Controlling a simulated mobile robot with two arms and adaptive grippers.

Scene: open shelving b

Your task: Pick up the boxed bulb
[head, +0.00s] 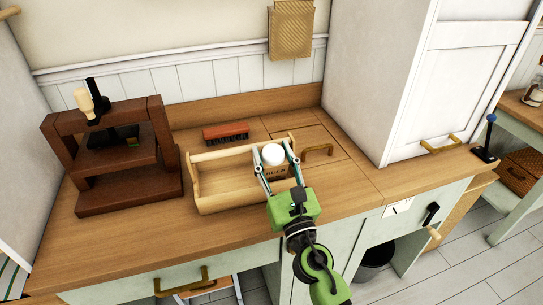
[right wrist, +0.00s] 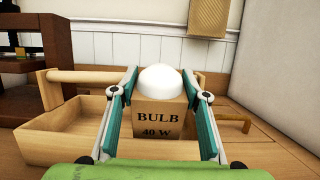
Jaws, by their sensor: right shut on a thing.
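The boxed bulb (head: 275,161) is a brown carton with a white bulb dome on top. In the right wrist view the boxed bulb (right wrist: 160,108) reads "BULB 40 W" and stands upright between the fingers. My right gripper (head: 276,164) is shut on it, with one teal-padded finger on each side; the fingers also show in the right wrist view (right wrist: 160,112). In the head view the box is over or in front of the right part of the wooden caddy; whether it touches anything below is hidden. My left gripper is not in view.
The light wooden caddy (head: 225,200) with a carrying bar stands on the counter. A dark wooden stand (head: 125,205) is at left and a red-brown brush (head: 226,132) behind. A brass handle (head: 318,150) lies right of the box.

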